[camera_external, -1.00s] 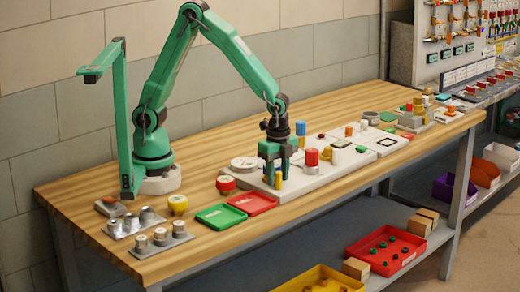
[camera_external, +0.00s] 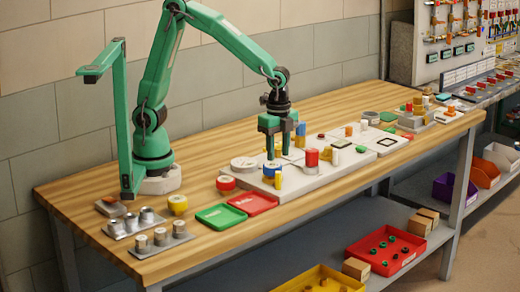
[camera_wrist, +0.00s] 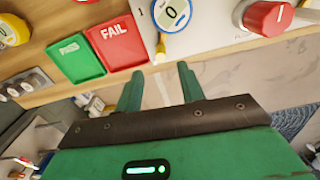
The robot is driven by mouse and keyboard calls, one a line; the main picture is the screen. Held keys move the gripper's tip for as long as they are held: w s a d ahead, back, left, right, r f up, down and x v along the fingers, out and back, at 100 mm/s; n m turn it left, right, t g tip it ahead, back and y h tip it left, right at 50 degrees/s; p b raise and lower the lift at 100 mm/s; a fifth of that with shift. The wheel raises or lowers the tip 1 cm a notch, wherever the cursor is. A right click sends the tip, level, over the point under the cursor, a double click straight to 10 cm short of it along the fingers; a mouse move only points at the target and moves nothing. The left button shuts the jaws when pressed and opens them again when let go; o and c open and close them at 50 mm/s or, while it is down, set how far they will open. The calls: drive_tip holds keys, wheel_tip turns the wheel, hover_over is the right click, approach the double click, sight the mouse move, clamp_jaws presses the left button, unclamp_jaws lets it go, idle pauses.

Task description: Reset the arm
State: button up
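My green arm stands at the back left of the wooden bench (camera_external: 80,205). My gripper (camera_external: 281,148) hangs over the left part of the white board (camera_external: 320,182), pointing down. Its two fingers are apart, and the wrist view shows them (camera_wrist: 159,88) with nothing held between them. A small yellow peg (camera_external: 278,179) stands on the board below the fingers, apart from them. A red-topped cylinder (camera_external: 311,160) stands to the right of the gripper. A blue-topped cylinder (camera_external: 300,130) shows just behind it.
A green tray (camera_external: 221,216) and a red tray (camera_external: 252,203), labelled FAIL in the wrist view (camera_wrist: 116,42), lie at the bench front. Red (camera_external: 226,183) and yellow (camera_external: 178,203) knobs and metal fixtures (camera_external: 160,240) stand left. A green post lamp (camera_external: 120,120) rises beside my base.

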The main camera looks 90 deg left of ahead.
drive_tip(key=shift+r, duration=0.15)
drive_tip(key=shift+s+a+r, duration=0.15)
drive_tip(key=shift+a+r, duration=0.05)
drive_tip(key=shift+r, duration=0.2)
drive_tip(key=s+a+r+n+t, duration=0.2)
drive_tip(key=s+a+r+n, duration=0.2)
drive_tip(key=s, duration=0.3)
drive_tip(key=s+a+r+n+t, duration=0.3)
drive_tip(key=s+a+r+n, duration=0.1)
drive_tip(key=s+r, duration=0.3)
drive_tip(key=shift+s+a+n+t, duration=0.2)
drive_tip(key=shift+a+n+t, duration=0.15)
drive_tip(key=shift+n, duration=0.55)
